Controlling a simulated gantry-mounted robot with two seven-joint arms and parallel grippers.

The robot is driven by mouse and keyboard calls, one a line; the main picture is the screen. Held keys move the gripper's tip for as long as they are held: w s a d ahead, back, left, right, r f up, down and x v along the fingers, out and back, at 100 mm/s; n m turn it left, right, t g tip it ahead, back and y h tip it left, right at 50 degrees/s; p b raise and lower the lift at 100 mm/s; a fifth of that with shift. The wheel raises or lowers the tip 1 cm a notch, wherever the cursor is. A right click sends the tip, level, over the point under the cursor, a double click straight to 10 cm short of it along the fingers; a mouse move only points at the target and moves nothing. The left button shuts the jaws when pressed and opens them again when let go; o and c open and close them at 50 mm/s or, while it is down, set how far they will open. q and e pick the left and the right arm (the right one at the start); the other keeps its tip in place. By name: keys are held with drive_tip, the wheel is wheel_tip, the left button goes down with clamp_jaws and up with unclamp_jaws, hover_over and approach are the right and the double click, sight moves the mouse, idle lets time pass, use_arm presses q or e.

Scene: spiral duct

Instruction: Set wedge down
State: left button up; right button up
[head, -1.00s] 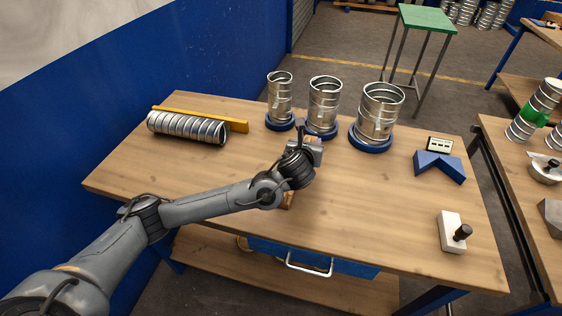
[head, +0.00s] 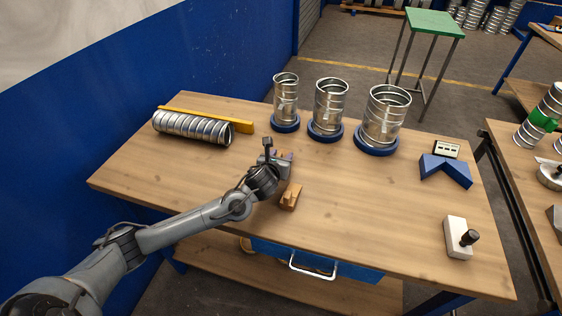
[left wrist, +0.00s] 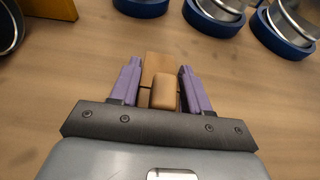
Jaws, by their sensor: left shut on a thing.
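My left gripper (head: 282,159) is low over the middle of the table, in front of the upright ducts. In the left wrist view its purple fingers (left wrist: 160,82) are shut on a light wooden wedge (left wrist: 161,72). My right gripper is not in view.
Several upright ducts (head: 331,100) stand in blue rings behind the gripper. A ribbed duct (head: 192,127) lies at left beside a yellow bar (head: 225,121). A blue V-block (head: 446,171) and a white block with a black knob (head: 457,238) are at right. The table (head: 370,195) between is clear.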

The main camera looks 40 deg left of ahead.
use_arm(q)
drive_tip(key=shift+f, duration=0.85)
drive_tip(key=shift+f, duration=0.1)
drive_tip(key=o, duration=1.1)
drive_tip(key=shift+s+d+r, duration=0.15)
drive_tip(key=shift+s+r, duration=0.15)
drive_tip(key=v, duration=1.1)
drive_tip(key=shift+s, duration=0.15)
